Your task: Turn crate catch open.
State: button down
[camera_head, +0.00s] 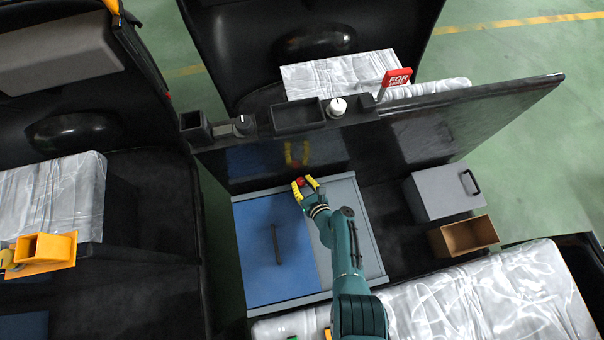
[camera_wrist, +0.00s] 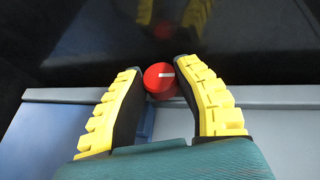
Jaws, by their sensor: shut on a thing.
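The crate (camera_head: 262,286) is a low box with a blue left half and a grey right half. Its catch is a round red knob (camera_head: 299,181) at the back edge, where the halves meet. In the wrist view the red knob (camera_wrist: 160,80) shows a pale mark pointing up and slightly left. My gripper (camera_head: 305,184) has yellow-backed fingers and reaches over the crate from the front right. It is shut on the knob, with one finger on each side. In the wrist view my gripper (camera_wrist: 162,85) hides part of the crate's top.
A dark glossy panel (camera_head: 430,130) stands just behind the crate and mirrors the fingers. A grey box (camera_head: 440,196) and an open brown box (camera_head: 464,237) stand right. Silvery seats (camera_head: 480,300) lie in front.

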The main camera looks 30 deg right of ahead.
jog(key=c, duration=1)
grip_release()
jog(key=v, duration=1.2)
